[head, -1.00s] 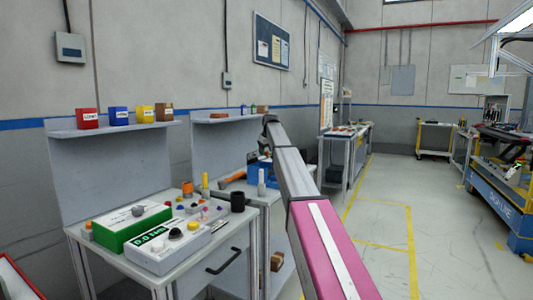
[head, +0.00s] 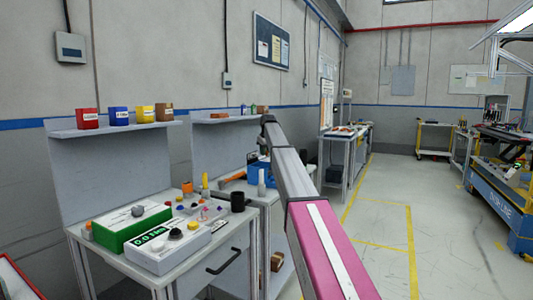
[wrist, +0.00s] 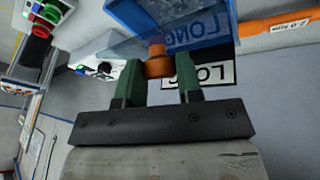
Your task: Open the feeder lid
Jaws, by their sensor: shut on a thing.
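My gripper (wrist: 160,78) has its two green fingers shut on an orange knob (wrist: 157,63) in the wrist view. The knob is at the edge of a see-through blue lid or panel (wrist: 160,18) marked LONG. A white label reading LONG (wrist: 210,74) shows behind the right finger. In the head view the blue feeder (head: 262,174) sits on the second bench, partly hidden by my arm. My gripper's fingers are too small and covered there to make out. I cannot tell from these views how far the lid is tilted.
An orange-handled tool (wrist: 275,28) lies beside the feeder. The near bench holds a green-and-white box (head: 132,228), a white device with a green display (head: 165,246) and a black cup (head: 238,201). Shelves with small coloured boxes (head: 118,116) are behind.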

